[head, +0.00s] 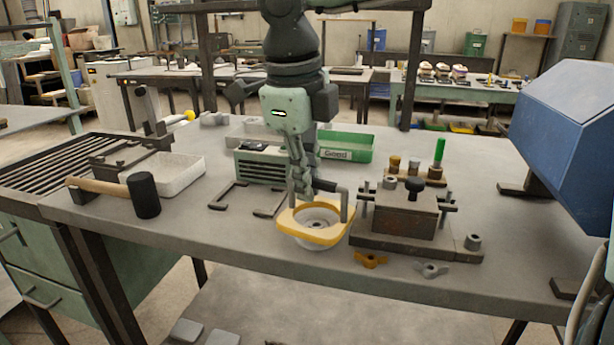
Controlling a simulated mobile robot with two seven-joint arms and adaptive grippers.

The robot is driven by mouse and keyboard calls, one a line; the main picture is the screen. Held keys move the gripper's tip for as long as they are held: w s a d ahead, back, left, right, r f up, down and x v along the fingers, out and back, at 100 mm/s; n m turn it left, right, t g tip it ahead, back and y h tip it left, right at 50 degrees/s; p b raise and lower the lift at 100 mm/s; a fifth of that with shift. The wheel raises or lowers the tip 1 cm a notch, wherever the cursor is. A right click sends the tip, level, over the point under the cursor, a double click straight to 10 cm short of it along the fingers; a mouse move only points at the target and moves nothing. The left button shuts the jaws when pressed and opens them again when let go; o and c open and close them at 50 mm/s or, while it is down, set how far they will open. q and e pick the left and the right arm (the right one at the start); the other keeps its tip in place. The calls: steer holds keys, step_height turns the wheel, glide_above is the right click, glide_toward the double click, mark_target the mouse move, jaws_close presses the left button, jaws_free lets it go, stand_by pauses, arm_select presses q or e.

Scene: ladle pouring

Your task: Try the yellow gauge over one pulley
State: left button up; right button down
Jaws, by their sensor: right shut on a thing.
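The yellow gauge (342,234) is a flat, rounded ring near the table's front middle. A grey pulley (317,221) shows through its opening, and a paler rounded rim shows below the ring. The gauge looks to be around or just over the pulley; I cannot tell whether they touch. My right gripper (304,192) comes down from above and is shut at the gauge's back edge, its fingers partly hiding the gauge and pulley. My left gripper is not in view.
A dark block fixture (405,217) stands close on the right, with an orange wing nut (370,259) and a grey one (432,269) before it. A green tray marked "Good" (345,154) is behind. A white tray (180,178) and a mallet (143,195) lie left. Table front-left is clear.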

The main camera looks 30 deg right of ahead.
steer(key=shift+b, duration=0.3)
stand_by(0.7)
steer(key=shift+f+b, duration=0.4)
steer(key=shift+b, duration=0.15)
steer(key=c, duration=1.6)
jaws_free()
step_height(320, 180, up, 12)
steer(key=s+a, duration=0.1)
steer(key=a, duration=0.1)
steer(key=shift+f, duration=0.1)
